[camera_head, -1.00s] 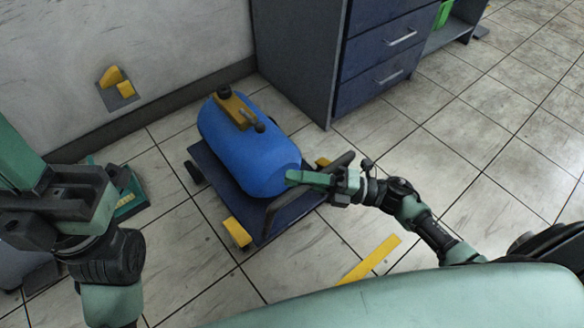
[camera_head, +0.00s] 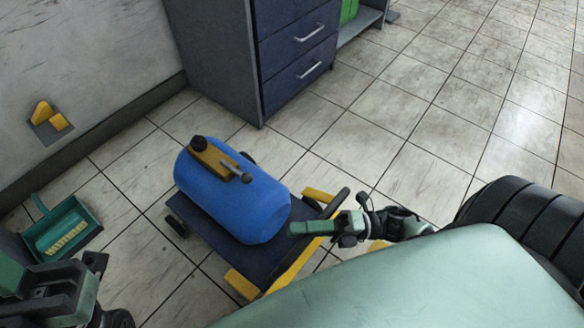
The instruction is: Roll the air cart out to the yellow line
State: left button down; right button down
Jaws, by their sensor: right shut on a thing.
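The air cart (camera_head: 207,224) is a low dark blue platform with yellow corner pieces, carrying a blue tank (camera_head: 232,205) with a yellow valve block on top.
A dark blue drawer cabinet (camera_head: 293,50) stands behind the cart. A teal dustpan (camera_head: 62,228) lies on the floor at the left. A wall plate with yellow blocks (camera_head: 48,118) is at the upper left. Tiled floor is open to the right.

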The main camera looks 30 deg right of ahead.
dwell(0.3)
jog(key=c, duration=1.3)
grip_release()
jog(key=v, duration=0.8)
jog(key=shift+p, duration=0.4)
jog(key=shift+s, duration=0.1)
